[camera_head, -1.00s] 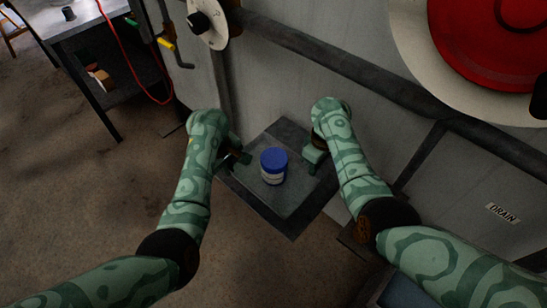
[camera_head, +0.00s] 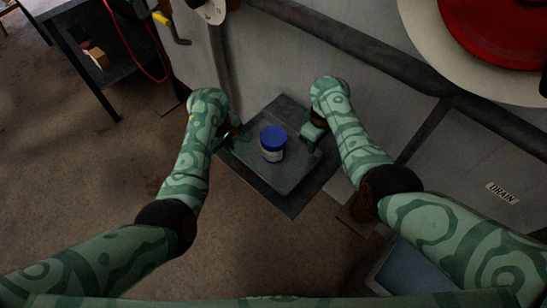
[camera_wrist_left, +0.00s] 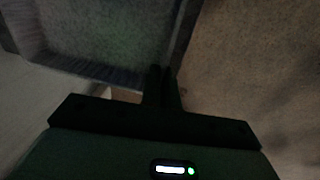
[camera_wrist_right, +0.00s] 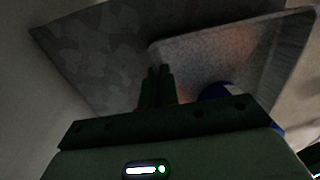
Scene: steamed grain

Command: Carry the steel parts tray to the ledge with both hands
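The steel parts tray (camera_head: 265,180) is a shallow grey square pan, seen turned cornerwise in the head view. A blue-lidded jar (camera_head: 273,143) stands upright on it. The tray overlaps a dark square plate (camera_head: 292,207), which seems to be the ledge; I cannot tell whether they touch. My left gripper (camera_head: 229,141) is at the tray's left side, its fingers closed together at the rim in the left wrist view (camera_wrist_left: 161,85). My right gripper (camera_head: 309,143) is at the opposite side, its fingers closed at the rim in the right wrist view (camera_wrist_right: 160,85).
A grey cabinet wall (camera_head: 260,65) with a dark pipe (camera_head: 350,50) stands behind the tray. A red round part (camera_head: 505,30) is at the upper right, above a DRAIN label (camera_head: 502,192). A dark table (camera_head: 85,55) is at the upper left. Brown floor (camera_head: 90,170) is open at left.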

